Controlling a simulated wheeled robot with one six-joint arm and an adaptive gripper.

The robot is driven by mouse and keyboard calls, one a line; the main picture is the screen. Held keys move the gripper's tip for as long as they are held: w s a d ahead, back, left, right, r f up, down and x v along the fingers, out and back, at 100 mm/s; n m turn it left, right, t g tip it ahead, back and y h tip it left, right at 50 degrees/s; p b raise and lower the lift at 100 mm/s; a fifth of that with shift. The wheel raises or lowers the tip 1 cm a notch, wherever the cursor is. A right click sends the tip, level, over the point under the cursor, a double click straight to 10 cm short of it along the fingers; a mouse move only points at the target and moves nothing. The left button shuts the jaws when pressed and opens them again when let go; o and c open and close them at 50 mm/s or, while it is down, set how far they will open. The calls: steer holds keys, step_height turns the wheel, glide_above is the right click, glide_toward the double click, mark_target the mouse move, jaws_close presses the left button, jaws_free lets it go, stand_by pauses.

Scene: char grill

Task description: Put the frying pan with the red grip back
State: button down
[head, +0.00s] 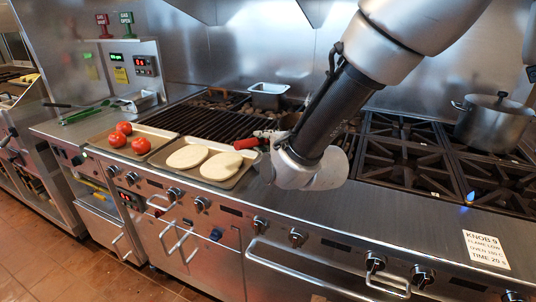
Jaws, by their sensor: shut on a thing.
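The red grip (247,143) of the frying pan shows at the front edge of the char grill (200,121), just right of the flatbread tray. My gripper (269,138) is shut on the frying pan by this grip. The pan's body is mostly hidden behind my gripper and wrist, so I cannot tell whether it touches the grill or is held above it.
A tray with two pale flatbreads (187,157) and a tray with tomatoes (141,146) lie left of my gripper. A metal container (268,95) stands at the back.

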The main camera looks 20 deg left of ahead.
steer(key=shift+f, duration=2)
steer(key=c, duration=1.3)
jaws_free()
steer(key=shift+f, duration=0.15)
steer(key=shift+d, duration=0.1)
